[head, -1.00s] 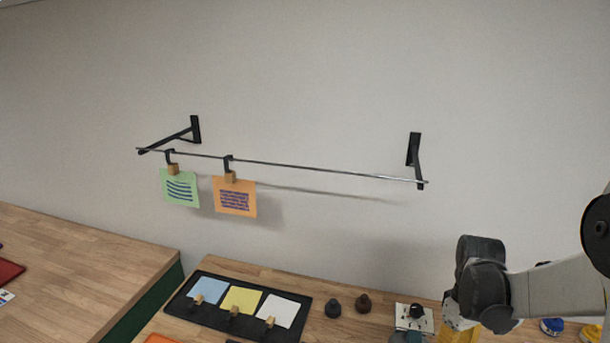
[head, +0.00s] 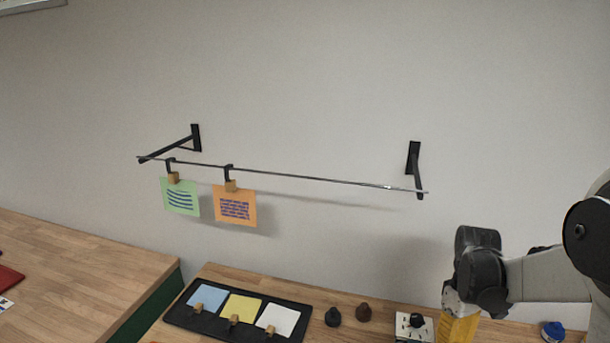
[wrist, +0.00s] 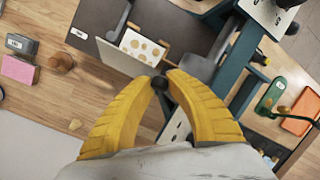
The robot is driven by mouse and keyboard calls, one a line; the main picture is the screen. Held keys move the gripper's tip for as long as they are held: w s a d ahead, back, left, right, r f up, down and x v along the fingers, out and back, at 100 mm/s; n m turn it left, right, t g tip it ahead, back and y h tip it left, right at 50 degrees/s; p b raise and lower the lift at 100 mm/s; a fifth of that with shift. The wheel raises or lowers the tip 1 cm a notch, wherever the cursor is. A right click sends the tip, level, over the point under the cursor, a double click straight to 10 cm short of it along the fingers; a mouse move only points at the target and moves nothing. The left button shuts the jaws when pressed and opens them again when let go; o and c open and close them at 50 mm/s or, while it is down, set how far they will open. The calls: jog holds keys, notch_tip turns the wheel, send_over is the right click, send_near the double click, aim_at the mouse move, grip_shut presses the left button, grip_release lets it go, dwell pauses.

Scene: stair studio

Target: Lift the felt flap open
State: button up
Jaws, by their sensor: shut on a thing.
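My gripper's yellow fingers (wrist: 160,86) are shut on a small dark round knob (wrist: 159,82) in the wrist view. Beyond the tips are a pale grey panel (wrist: 120,58), a white card with tan dots (wrist: 142,46) and a dark grey surface (wrist: 98,22). I cannot tell which of these is the felt flap, nor whether the knob is fixed to it. In the head view my gripper's yellow part (head: 458,328) shows at the bottom right, and its fingertips are out of frame.
A rail (head: 300,178) on wall brackets holds a green card (head: 181,198) and an orange card (head: 235,207). Below are a black tray (head: 178,313) with coloured squares, two dark knobs (head: 333,316) and a white plate (head: 402,325). A pink block (wrist: 18,71) lies left in the wrist view.

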jog(key=shift+o, duration=0.2)
jog(key=shift+w+d+r, duration=0.1)
jog(key=shift+w+d, duration=0.15)
jog(key=shift+w, duration=0.45)
jog(key=shift+w+d+r, duration=0.1)
jog(key=shift+w+d, duration=0.1)
jog(key=shift+w, duration=0.5)
jog(key=o, duration=1.2)
jog(key=shift+d, duration=0.15)
jog(key=shift+o, duration=0.3)
jog(key=shift+w+d+f, duration=0.1)
jog(key=shift+a, duration=0.25)
jog(key=p+v, duration=0.4)
jog(key=v, duration=0.4)
jog(key=shift+s+p, duration=0.35)
jog(key=shift+s, duration=0.05)
